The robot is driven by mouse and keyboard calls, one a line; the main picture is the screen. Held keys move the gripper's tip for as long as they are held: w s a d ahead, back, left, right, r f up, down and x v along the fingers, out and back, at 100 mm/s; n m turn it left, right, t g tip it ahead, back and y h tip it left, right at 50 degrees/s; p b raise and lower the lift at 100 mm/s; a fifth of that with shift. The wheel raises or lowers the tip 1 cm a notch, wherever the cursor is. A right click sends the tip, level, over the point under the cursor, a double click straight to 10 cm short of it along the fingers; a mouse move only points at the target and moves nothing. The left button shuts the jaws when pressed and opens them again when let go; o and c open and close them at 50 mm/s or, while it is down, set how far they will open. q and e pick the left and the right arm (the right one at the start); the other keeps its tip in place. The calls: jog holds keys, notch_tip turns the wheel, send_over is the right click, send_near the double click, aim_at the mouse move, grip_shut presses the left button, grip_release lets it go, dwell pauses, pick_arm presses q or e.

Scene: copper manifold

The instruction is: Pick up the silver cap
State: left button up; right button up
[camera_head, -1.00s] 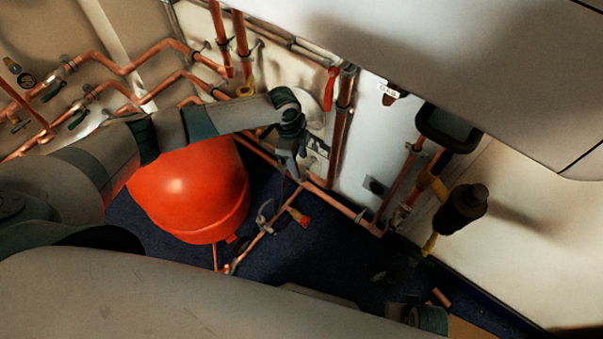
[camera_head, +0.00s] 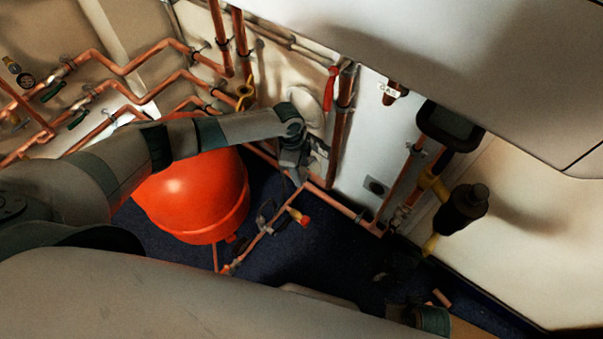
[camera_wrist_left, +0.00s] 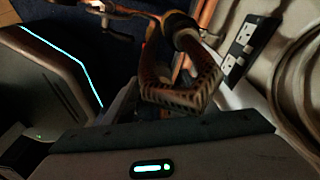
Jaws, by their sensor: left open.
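I cannot make out the silver cap for certain in either view. My left gripper (camera_head: 298,181) points down beside the copper pipework at the foot of the wall, right of the red tank (camera_head: 195,195). It is open, and I see nothing held in it. Its ridged fingers show in the left wrist view (camera_wrist_left: 180,95), dark and partly in shadow. A thin copper pipe with fittings (camera_head: 265,225) lies below it over the dark blue floor. My right gripper is not clearly distinguishable in the dark lower right of the head view.
A red-handled valve (camera_head: 329,90) and vertical copper pipes stand close to my left wrist. A wall socket (camera_wrist_left: 247,48) is near the fingers. A gas meter (camera_head: 450,128) and black fitting (camera_head: 464,206) are at the right. Dark floor (camera_head: 320,245) is open below.

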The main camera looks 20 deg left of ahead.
aim_at(301, 171)
jog(key=shift+s, duration=0.15)
pick_arm(q)
jog(key=c, duration=1.1)
jog(key=shift+c, duration=0.2)
